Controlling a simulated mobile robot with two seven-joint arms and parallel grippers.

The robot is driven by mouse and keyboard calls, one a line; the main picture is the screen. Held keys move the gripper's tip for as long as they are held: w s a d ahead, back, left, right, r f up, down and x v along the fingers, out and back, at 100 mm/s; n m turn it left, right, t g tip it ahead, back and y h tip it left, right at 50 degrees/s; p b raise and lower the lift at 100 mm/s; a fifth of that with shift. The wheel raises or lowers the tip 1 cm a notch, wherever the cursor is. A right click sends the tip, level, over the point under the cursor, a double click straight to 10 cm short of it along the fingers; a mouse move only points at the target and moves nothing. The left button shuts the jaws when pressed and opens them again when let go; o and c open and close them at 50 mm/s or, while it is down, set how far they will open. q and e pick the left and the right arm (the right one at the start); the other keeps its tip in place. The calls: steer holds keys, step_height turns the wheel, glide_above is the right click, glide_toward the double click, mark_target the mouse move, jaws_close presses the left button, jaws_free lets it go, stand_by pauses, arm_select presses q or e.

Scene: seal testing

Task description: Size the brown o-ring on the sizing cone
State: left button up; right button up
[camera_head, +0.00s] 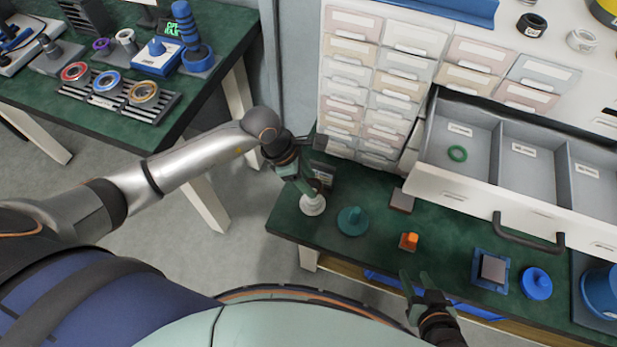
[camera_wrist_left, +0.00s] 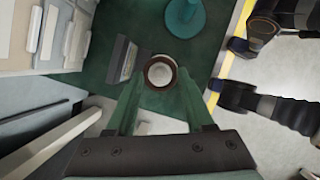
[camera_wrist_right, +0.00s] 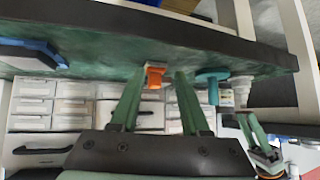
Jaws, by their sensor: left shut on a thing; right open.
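My left gripper (camera_head: 308,186) is shut on the brown o-ring (camera_wrist_left: 150,66) at the left end of the green bench. In the left wrist view the ring sits between the left fingertips (camera_wrist_left: 160,82), with a pale round surface showing through it. The white sizing cone (camera_head: 312,206) stands directly below these fingers in the head view. I cannot tell whether the ring touches the cone or is around it. My right gripper (camera_head: 415,279) is open and empty at the bench's front edge, near an orange block (camera_head: 409,241).
A teal round fixture (camera_head: 352,221) stands right of the cone. A blue-framed pad (camera_head: 490,268) and blue knob (camera_head: 536,284) are further right. An open drawer (camera_head: 470,190) holds a green ring (camera_head: 457,153). A side table (camera_head: 215,80) carries a rack (camera_head: 118,95) of rings.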

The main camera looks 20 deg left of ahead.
arm_select(q)
steer(key=shift+f+b, duration=1.3)
steer(key=shift+f, duration=0.3)
steer(key=shift+f+b, duration=0.5)
steer(key=shift+f, duration=0.1)
arm_select(e)
steer(key=shift+w+a+f+y, duration=0.15)
steer(key=shift+w+a+f, duration=0.15)
steer(key=shift+a+f, duration=0.2)
steer(key=shift+w+a+f+y, duration=0.15)
steer(key=shift+w+a+f, duration=0.15)
steer(key=shift+a, duration=0.2)
arm_select(q)
steer(key=shift+f, duration=0.25)
steer(key=o, duration=1.2)
steer(key=shift+o, duration=0.8)
arm_select(e)
steer(key=shift+s+f, duration=0.25)
steer(key=shift+f, duration=0.05)
